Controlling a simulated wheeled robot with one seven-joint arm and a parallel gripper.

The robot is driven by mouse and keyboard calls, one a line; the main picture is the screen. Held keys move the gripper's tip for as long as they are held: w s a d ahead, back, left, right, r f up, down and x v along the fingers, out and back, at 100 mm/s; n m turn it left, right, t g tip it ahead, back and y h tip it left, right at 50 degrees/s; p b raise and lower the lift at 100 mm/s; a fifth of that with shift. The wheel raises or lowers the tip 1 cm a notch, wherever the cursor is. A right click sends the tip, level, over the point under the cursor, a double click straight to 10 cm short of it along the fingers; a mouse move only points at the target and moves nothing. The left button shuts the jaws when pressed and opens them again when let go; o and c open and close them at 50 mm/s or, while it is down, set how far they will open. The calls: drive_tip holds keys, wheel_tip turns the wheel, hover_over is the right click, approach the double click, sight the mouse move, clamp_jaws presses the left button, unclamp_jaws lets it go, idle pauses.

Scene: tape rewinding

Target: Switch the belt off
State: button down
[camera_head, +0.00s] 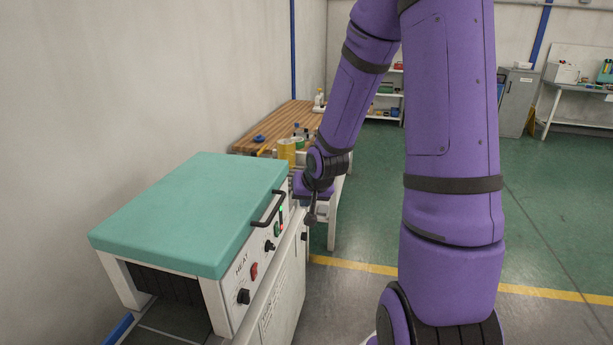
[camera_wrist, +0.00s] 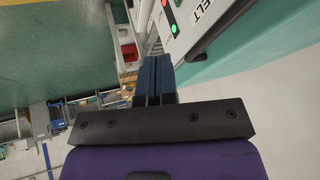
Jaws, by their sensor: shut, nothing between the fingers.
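The machine (camera_head: 185,205) has a teal lid and a white front panel. Behind its black lid handle (camera_head: 268,212), the panel's far part shows small green (camera_head: 281,212) and red (camera_head: 279,228) spots; the head view is too small to tell their exact form. In the wrist view, the panel bears lettering ending in "ELT" (camera_wrist: 204,12), with a green lit spot (camera_wrist: 174,29) and a red spot (camera_wrist: 178,3) beside it. My gripper (camera_head: 311,217) is in front of the panel's far end, apart from it. In the wrist view, its blue fingers (camera_wrist: 155,62) are shut and empty.
Nearer on the panel are a "HEAT" label (camera_head: 242,262), a red switch (camera_head: 254,271) and black knobs (camera_head: 243,297). A wooden table (camera_head: 280,124) with tape rolls (camera_head: 287,150) nearby stands beyond. The handle juts out near the panel. Floor is open at the right.

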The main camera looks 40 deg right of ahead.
drive_tip(key=s+a+r+n, duration=0.1)
drive_tip(key=s+a+r, duration=0.1)
drive_tip(key=r, duration=0.3)
drive_tip(key=s+a+r+n, duration=0.1)
drive_tip(key=s+a+r, duration=0.1)
drive_tip(key=r, duration=0.3)
drive_tip(key=shift+s+a+r+g+h, duration=0.3)
drive_tip(key=shift+s+r+g+h, duration=0.1)
drive_tip(key=shift+s, duration=0.45)
drive_tip(key=s+a+r+n, duration=0.2)
drive_tip(key=s+a+r, duration=0.2)
drive_tip(key=s, duration=0.5)
drive_tip(key=s+a+r+n+y, duration=0.1)
drive_tip(key=s+a+r, duration=0.3)
drive_tip(key=s+r, duration=0.5)
drive_tip(key=shift+s+a+r+n+y, duration=0.2)
drive_tip(key=shift+s+n+y, duration=0.15)
drive_tip(key=shift+n, duration=0.15)
